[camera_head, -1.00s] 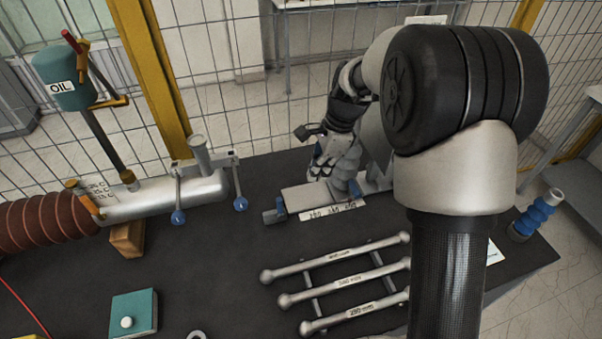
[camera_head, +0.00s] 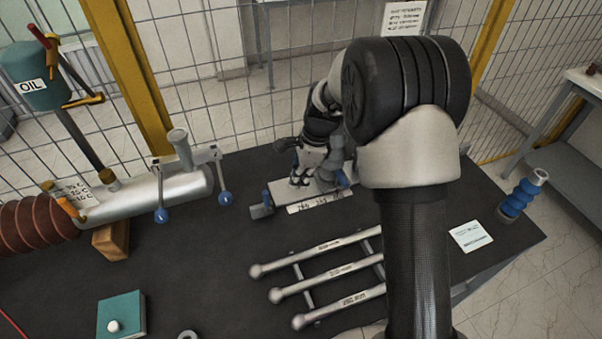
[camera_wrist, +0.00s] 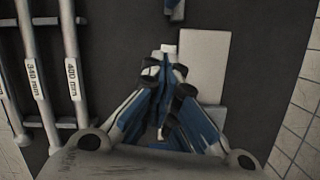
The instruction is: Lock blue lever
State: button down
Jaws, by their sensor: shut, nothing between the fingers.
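A small blue lever (camera_head: 266,199) with a dark grey end stands at the left end of a flat grey metal fixture (camera_head: 282,191). In the wrist view, a blue piece (camera_wrist: 175,9), seemingly this lever, shows at the top edge, ahead of my fingertips. My gripper (camera_head: 298,182) is shut and empty, low over the fixture's plate and to the right of the lever, apart from it. Its blue and white fingers meet in the wrist view (camera_wrist: 166,58) beside a pale plate. Two more levers with blue knobs, left (camera_head: 161,215) and right (camera_head: 226,198), hang from the silver cylinder (camera_head: 140,196).
A rack of silver rods (camera_head: 322,271) lies in front of the fixture. A blue ribbed post (camera_head: 519,196) and a white paper (camera_head: 471,236) are on the right. A teal box (camera_head: 121,315) is front left. A wire fence stands behind. Table between cylinder and rods is clear.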

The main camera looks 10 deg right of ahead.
aim_at(267, 203)
jog(key=shift+a+f+b, duration=0.25)
jog(key=shift+a+f, duration=0.3)
jog(key=shift+a, duration=0.25)
jog(key=shift+a+f+b, duration=0.25)
jog(key=shift+a+f, duration=0.3)
jog(key=shift+a, duration=0.25)
jog(key=shift+a+f+b, duration=0.25)
jog(key=shift+a+f, duration=0.3)
jog(key=shift+a, duration=0.25)
jog(key=shift+r, duration=0.1)
jog(key=shift+s+a+r+h+p, duration=0.1)
jog(key=shift+a+h+p, duration=0.2)
jog(key=shift+p, duration=0.35)
